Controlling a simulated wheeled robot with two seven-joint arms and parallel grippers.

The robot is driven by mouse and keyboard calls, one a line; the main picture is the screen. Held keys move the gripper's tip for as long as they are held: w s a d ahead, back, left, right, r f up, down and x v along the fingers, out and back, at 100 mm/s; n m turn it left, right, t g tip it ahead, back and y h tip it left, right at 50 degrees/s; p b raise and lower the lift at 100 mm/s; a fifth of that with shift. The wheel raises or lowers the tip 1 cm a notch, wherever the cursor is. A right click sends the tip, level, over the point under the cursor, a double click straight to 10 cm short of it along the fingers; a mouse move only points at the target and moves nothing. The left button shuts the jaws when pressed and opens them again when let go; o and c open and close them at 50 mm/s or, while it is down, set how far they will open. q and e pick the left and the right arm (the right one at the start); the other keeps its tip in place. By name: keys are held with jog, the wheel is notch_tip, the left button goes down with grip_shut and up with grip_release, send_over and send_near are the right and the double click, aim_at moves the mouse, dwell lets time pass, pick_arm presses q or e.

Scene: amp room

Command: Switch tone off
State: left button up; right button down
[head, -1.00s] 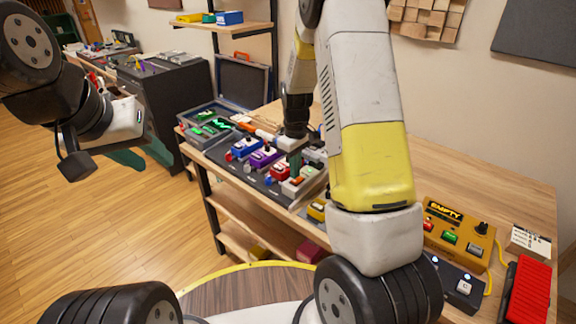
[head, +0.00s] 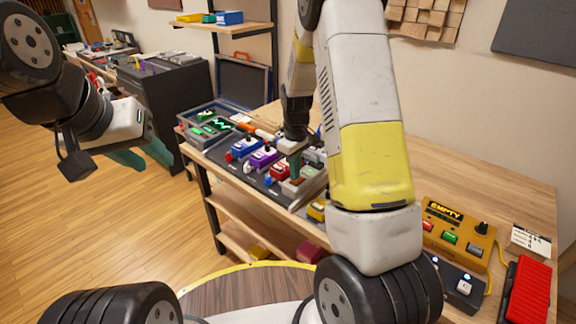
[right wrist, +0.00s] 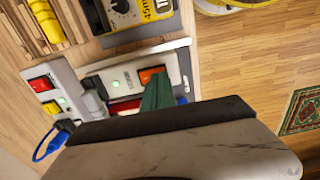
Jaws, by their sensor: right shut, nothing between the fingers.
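My right gripper (head: 296,172) has green fingers, shut and empty, pointing down at a pale grey box (head: 306,183) at the bench's front edge. In the right wrist view the fingertips (right wrist: 157,94) are at an orange-red rocker switch (right wrist: 152,74) on this box (right wrist: 124,77). They hide part of the switch, and I cannot tell whether they touch it. A small green lamp (right wrist: 115,84) is lit on the box. Its label is too small to read, so I cannot confirm it says tone. My left gripper (head: 128,158) hangs in the air at the left, away from the bench; its opening is unclear.
A purple pedal (head: 264,157), a blue pedal (head: 243,148) and a red pedal (head: 282,168) stand in a row beside the box. A yellow box (head: 456,235) and a red pedal-like block (head: 528,290) lie at the right.

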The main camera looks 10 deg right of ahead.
jog(key=shift+f, duration=0.45)
jog(key=shift+r, duration=3.5)
jog(key=s+a+r+m+t+y, duration=0.2)
jog(key=s+r+m+t, duration=0.4)
jog(key=s+r, duration=1.4)
jog(key=s+m, duration=0.1)
jog(key=s, duration=0.3)
jog(key=shift+s+r, duration=0.15)
